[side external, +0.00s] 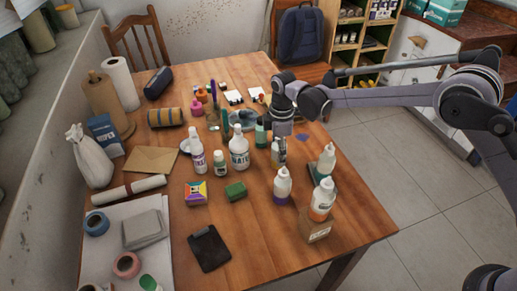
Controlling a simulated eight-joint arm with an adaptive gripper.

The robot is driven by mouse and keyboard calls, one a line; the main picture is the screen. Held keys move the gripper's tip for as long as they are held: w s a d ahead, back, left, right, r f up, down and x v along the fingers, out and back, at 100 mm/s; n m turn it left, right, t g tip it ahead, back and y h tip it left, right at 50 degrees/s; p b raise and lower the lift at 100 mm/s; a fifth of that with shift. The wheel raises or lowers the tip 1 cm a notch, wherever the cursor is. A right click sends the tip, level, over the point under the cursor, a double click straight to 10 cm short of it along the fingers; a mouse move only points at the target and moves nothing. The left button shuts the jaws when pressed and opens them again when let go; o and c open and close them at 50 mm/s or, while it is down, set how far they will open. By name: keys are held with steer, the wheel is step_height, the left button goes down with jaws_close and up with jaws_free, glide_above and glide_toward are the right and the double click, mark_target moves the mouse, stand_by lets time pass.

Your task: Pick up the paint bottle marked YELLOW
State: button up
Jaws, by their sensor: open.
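Several white squeeze bottles stand on the wooden table. No label that I can read says YELLOW. One bottle (279,155) with a dark and yellowish front stands directly below my gripper (281,140) and is partly hidden by it. My gripper points down and is open; whether its fingers are around this bottle or only above it cannot be told. Nearer the front stand a purple-bottomed bottle (282,188), an orange-bottomed bottle (321,203) on a small cardboard box (316,231), and a green-bottomed bottle (327,158) on a dark block.
Left of my gripper stand a large white bottle (239,152), a small green-labelled bottle (220,164) and a purple-labelled bottle (197,157). A teal bottle (261,133) is close beside my gripper.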

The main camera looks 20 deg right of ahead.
steer(key=c, duration=1.3)
steer(key=shift+c, duration=0.2)
steer(key=shift+r, duration=0.2)
